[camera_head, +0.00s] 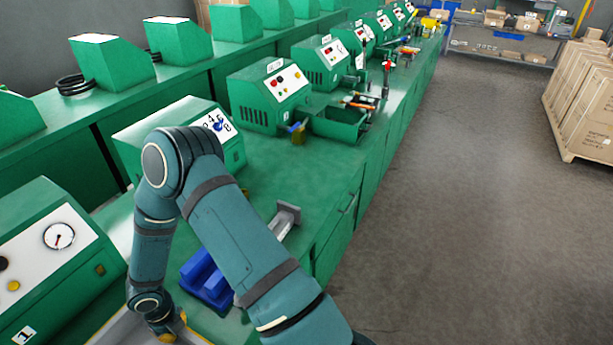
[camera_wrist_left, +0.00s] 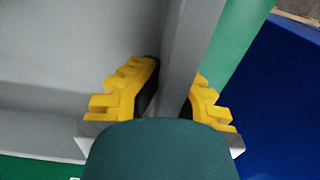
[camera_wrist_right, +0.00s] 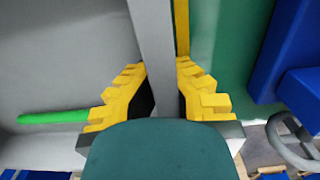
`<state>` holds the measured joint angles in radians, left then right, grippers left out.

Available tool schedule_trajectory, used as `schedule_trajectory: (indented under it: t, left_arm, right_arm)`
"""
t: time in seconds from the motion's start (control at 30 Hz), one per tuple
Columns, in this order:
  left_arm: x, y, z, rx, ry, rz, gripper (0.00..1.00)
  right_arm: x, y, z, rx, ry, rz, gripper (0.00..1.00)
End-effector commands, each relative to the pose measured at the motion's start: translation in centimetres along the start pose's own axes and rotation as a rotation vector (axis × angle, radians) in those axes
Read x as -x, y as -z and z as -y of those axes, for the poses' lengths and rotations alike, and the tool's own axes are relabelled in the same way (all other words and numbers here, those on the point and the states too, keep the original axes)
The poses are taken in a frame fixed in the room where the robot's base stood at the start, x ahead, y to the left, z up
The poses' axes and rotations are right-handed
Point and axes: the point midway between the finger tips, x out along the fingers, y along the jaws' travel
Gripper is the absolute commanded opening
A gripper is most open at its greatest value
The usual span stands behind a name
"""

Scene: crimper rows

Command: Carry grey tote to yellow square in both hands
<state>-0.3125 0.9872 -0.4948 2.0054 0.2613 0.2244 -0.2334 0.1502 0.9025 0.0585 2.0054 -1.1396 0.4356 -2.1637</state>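The grey tote (camera_head: 118,325) shows only as a piece of pale rim at the bottom left of the head view. My right gripper (camera_head: 172,328) is at that rim; my right arm hides much around it. In the right wrist view the tote wall (camera_wrist_right: 154,35) runs between the yellow fingers of my right gripper (camera_wrist_right: 165,95), which are shut on it. In the left wrist view my left gripper (camera_wrist_left: 172,95) is likewise shut on a tote wall (camera_wrist_left: 192,35). A yellow strip (camera_wrist_right: 182,25) beside the wall may be part of the yellow square; I cannot tell.
A blue object (camera_head: 207,278) and a grey metal piece (camera_head: 285,220) lie on the green bench (camera_head: 290,165) close to the tote. Green machine boxes (camera_head: 268,97) line the bench. A green rod (camera_wrist_right: 53,117) shows over the tote's inside. The floor (camera_head: 480,200) at right is clear.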

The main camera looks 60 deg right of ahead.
Motion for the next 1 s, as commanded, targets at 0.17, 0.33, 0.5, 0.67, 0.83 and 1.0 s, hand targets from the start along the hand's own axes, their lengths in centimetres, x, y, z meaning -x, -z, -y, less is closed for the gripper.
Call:
schedule_trajectory:
  t: [0.17,0.33,0.5,0.67,0.83,1.0]
  left_arm:
    - [0.04,0.02,-0.01,0.0,0.0,0.0,0.34]
    - [0.03,0.01,0.0,0.0,0.0,0.0,0.34]
    - [0.02,0.0,0.0,0.0,0.0,0.0,0.73]
    - [0.02,0.0,0.0,0.0,0.0,0.0,0.73]
    - [0.0,-0.02,0.01,0.0,0.0,0.001,0.73]
    - [0.0,-0.01,0.0,0.0,0.0,0.0,0.81]
  right_arm:
    - [0.05,-0.02,-0.01,0.0,0.0,0.0,0.34]
    - [0.03,-0.01,-0.01,0.0,0.0,0.0,0.34]
    - [0.02,0.0,0.0,0.0,0.0,0.0,0.34]
    - [0.01,0.0,0.0,0.0,0.0,0.0,0.34]
    - [-0.01,0.03,0.01,0.0,0.0,-0.001,0.73]
    - [0.0,0.02,0.0,0.0,0.0,-0.001,0.73]
